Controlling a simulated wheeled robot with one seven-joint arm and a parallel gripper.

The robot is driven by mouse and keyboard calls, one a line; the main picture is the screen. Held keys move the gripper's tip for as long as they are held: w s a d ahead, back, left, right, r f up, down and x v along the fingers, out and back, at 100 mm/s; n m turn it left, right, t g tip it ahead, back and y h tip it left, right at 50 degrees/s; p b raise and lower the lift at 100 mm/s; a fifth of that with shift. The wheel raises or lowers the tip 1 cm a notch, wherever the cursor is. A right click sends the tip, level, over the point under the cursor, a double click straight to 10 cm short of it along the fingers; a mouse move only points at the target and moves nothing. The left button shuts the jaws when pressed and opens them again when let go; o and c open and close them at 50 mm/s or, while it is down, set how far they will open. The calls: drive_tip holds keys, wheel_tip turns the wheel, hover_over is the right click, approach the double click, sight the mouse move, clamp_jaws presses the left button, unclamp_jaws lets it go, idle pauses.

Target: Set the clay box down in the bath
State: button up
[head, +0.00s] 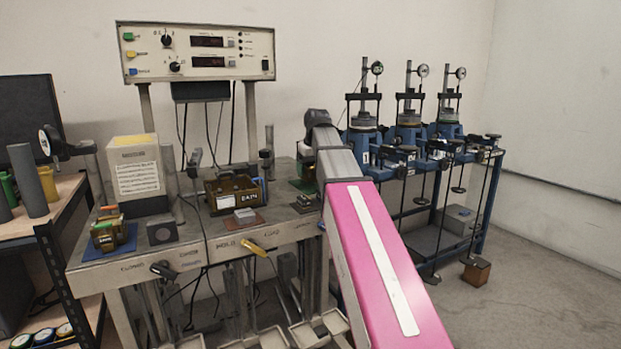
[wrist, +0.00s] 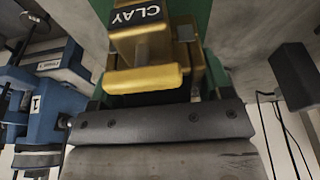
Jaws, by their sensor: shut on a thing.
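The clay box (wrist: 150,48) is brass-yellow with a black CLAY label and shows at the top middle of the wrist view. My gripper (wrist: 158,88) is shut on it; the exact contact of the fingers is partly hidden.
A small box (head: 104,232) on a blue mat and a white-labelled unit (head: 138,172) stand at the bench's left. A grey block (head: 245,215) lies in front of the tank. Blue presses (head: 410,135) stand at right. A control panel (head: 195,52) rises behind.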

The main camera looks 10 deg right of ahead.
drive_tip(key=shift+w+a+v, duration=0.1)
drive_tip(key=shift+w+v, duration=0.1)
drive_tip(key=shift+v, duration=0.6)
drive_tip(key=shift+w+a+v, duration=0.1)
drive_tip(key=shift+w+v, duration=0.05)
drive_tip(key=shift+v, duration=0.65)
drive_tip(key=shift+w+v, duration=0.2)
drive_tip(key=shift+v, duration=0.65)
drive_tip(key=shift+r, duration=0.1)
